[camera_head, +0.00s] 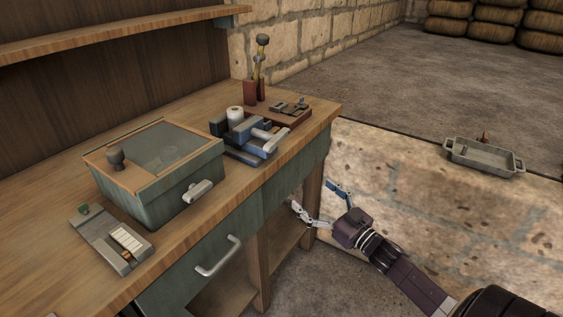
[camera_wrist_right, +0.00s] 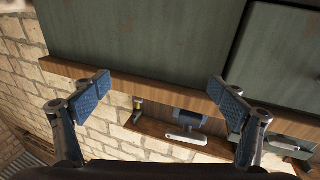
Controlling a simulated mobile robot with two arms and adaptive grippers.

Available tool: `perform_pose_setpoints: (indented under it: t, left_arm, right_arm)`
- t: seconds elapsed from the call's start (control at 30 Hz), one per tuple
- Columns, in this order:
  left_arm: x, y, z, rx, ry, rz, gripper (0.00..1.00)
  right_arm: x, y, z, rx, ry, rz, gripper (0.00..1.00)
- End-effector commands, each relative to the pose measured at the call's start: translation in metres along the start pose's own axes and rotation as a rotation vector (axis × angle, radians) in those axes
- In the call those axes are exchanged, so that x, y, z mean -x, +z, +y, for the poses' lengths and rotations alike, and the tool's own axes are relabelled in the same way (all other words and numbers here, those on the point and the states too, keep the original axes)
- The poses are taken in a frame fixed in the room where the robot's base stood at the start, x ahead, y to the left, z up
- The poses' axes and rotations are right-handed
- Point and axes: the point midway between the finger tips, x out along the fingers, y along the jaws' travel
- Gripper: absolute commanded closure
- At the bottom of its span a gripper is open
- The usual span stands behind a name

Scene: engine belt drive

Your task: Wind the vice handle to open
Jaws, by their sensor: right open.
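The blue vice (camera_head: 246,131) sits on the wooden workbench (camera_head: 188,220) near its front right corner. Its pale handle bar (camera_head: 264,136) is on the front side, facing the bench edge. In the right wrist view the vice (camera_wrist_right: 190,122) shows beyond the fingers, with its pale handle (camera_wrist_right: 186,138) lying roughly level. My right gripper (camera_head: 315,198) is open and empty, in front of the bench's right end, lower than the vice and apart from it. Both its fingers frame the wrist view (camera_wrist_right: 160,88). My left gripper is not in view.
A green box with a glass lid (camera_head: 170,150) stands left of the vice. A reddish tray of tools (camera_head: 283,117) and a holder with upright tools (camera_head: 253,92) are behind it. A drawer handle (camera_head: 218,257) sticks out of the bench front. A metal tray (camera_head: 484,158) lies at right.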

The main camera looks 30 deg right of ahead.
Motion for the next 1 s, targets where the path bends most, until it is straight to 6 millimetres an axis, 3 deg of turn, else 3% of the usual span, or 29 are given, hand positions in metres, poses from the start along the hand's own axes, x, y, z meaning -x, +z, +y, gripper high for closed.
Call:
perform_pose_setpoints:
  t: [0.03,0.1,0.2,0.3,1.0]
  left_arm:
    - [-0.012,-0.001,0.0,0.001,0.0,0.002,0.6]
    - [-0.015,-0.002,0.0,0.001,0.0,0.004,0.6]
    - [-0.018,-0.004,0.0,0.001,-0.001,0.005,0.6]
    - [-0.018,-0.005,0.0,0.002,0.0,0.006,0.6]
    - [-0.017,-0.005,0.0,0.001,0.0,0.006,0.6]
  right_arm:
    - [-0.007,-0.037,-0.006,0.014,-0.074,0.098,0.1]
    - [-0.009,-0.083,-0.018,0.016,-0.164,0.194,0.1]
    - [-0.006,-0.124,-0.033,0.02,-0.26,0.276,0.1]
    - [-0.004,-0.144,-0.042,0.023,-0.309,0.312,0.1]
    - [-0.07,-0.171,-0.066,0.02,-0.317,0.319,0.1]
